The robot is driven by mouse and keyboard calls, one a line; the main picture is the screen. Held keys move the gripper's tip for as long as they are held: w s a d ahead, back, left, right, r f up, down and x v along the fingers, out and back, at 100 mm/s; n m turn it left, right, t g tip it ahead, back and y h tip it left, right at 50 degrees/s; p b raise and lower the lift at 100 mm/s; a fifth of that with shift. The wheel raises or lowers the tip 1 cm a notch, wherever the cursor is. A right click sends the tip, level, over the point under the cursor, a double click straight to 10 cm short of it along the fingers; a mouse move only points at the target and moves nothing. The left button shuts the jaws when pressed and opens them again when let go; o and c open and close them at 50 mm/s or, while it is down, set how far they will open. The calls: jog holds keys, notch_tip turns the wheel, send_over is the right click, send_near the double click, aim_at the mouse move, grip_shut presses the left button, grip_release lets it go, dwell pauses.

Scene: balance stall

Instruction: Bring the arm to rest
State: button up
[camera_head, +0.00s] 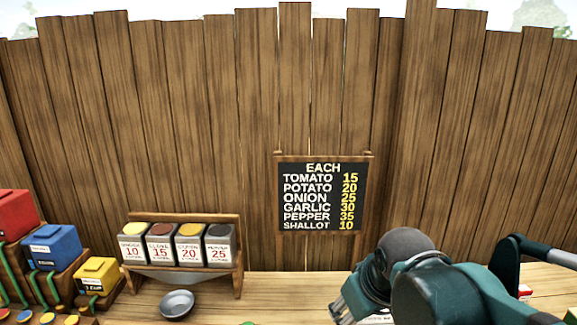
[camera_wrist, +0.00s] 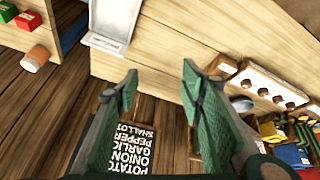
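My gripper (camera_wrist: 160,75) is open in the wrist view. Its two green fingers stand apart with nothing between them. The price board (camera_head: 322,195) stands at the back, left of and behind my gripper.
A rack (camera_head: 185,218) with several labelled bins stands left of the board, with a grey metal bowl (camera_head: 177,304) before it. Red (camera_head: 14,214), blue (camera_head: 52,246) and yellow (camera_head: 98,274) boxes stand far left. The wrist view shows a white tray (camera_wrist: 115,25) and an orange cup (camera_wrist: 35,58).

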jog(key=s+d+f+m+t+h, duration=0.1)
jog(key=s+d+f+m+t, duration=0.1)
jog(key=s+d+m, duration=0.2)
jog(key=s+d, duration=0.2)
jog(key=d, duration=0.1)
jog(key=shift+s+d+f+m, duration=0.2)
jog(key=shift+s+f+m, duration=0.1)
dwell(1.4)
notch_tip(320, 180, down, 10)
jog(key=b, duration=1)
dwell(1.6)
